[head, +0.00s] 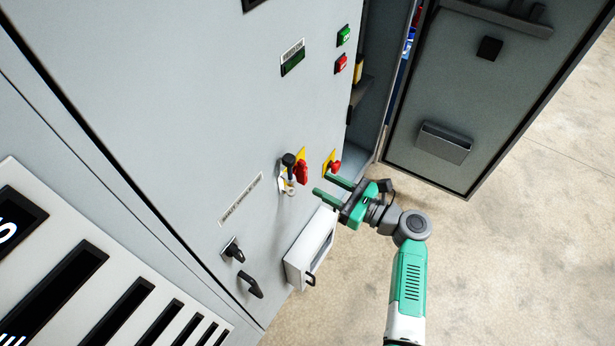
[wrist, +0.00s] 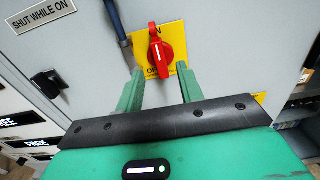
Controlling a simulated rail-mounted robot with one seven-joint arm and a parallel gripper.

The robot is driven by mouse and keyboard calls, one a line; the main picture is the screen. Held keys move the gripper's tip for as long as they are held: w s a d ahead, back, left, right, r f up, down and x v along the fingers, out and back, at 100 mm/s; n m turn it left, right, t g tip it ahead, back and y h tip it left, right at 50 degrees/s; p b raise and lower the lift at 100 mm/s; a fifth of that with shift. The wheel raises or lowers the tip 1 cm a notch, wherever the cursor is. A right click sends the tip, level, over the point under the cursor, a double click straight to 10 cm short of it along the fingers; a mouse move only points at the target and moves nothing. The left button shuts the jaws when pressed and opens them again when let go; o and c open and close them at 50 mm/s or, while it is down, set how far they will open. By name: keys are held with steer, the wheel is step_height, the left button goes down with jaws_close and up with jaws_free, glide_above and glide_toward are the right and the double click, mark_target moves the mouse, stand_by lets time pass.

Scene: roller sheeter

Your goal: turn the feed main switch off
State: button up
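The red feed main switch (head: 302,171) sits on a yellow plate on the grey cabinet front. In the wrist view the red switch (wrist: 161,50) has its handle near upright, with its upper end by the partly covered "ON" marking; an "OFF" marking is partly visible lower down. My gripper (head: 323,184) is open and empty, in front of the cabinet and to the right of the switch in the head view. In the wrist view my gripper's fingers (wrist: 160,75) are spread on either side of the switch's lower end; I cannot tell any contact.
A dark-knobbed lever (head: 289,160) is just left of the switch. A red button on yellow (head: 335,167) is to its right. A white box (head: 310,250) juts out below. An open cabinet door (head: 470,90) stands at right. A black knob (head: 233,252) is lower left.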

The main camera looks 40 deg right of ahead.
mark_target(306, 176)
steer(key=x, duration=0.5)
jaws_close()
